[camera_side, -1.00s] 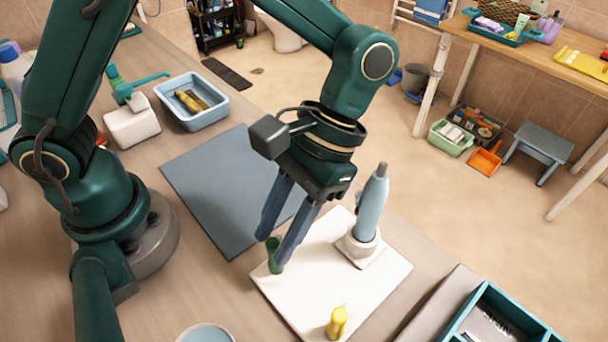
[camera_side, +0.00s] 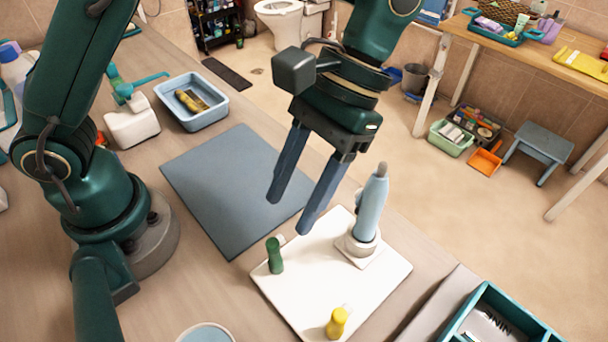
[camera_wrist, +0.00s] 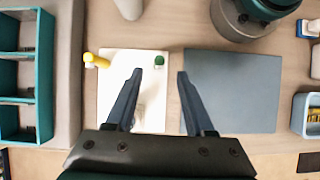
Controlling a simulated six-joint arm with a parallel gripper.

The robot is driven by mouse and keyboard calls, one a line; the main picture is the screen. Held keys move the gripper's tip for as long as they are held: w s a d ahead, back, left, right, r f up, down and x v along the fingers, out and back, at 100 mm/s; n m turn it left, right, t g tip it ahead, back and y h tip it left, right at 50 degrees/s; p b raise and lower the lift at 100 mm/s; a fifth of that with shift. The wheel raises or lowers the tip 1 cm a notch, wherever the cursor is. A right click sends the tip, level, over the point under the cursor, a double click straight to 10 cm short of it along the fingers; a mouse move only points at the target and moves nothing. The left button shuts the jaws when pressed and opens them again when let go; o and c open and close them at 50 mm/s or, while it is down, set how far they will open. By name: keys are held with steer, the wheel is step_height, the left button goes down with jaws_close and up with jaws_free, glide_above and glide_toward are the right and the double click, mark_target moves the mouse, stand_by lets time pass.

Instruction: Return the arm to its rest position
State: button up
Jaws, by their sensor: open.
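My gripper (camera_side: 288,214) is open and empty, raised above the work surface over the edge between the grey-blue mat (camera_side: 215,190) and the white board (camera_side: 305,265). In the wrist view its two fingers (camera_wrist: 160,78) stand apart with nothing between them. A small green bottle-like piece (camera_side: 275,255) stands on the white board, below and apart from the fingers. It also shows in the wrist view (camera_wrist: 159,62).
A blue-grey device on a white base (camera_side: 369,210) stands on the board, close right of my gripper. A yellow piece (camera_side: 336,323) stands at the board's near edge. A blue tray (camera_side: 215,118) and teal divided box (camera_side: 545,332) lie farther out. The mat is clear.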

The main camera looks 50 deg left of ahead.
steer(key=s+a+r+n+t+h, duration=0.1)
steer(key=s+a+r+n+t, duration=0.1)
steer(key=a+r+t, duration=0.75)
steer(key=a+f+m+t, duration=0.1)
steer(key=a+f+t, duration=0.1)
steer(key=a+f, duration=0.3)
steer(key=shift+m+y, duration=0.3)
steer(key=shift+y, duration=0.1)
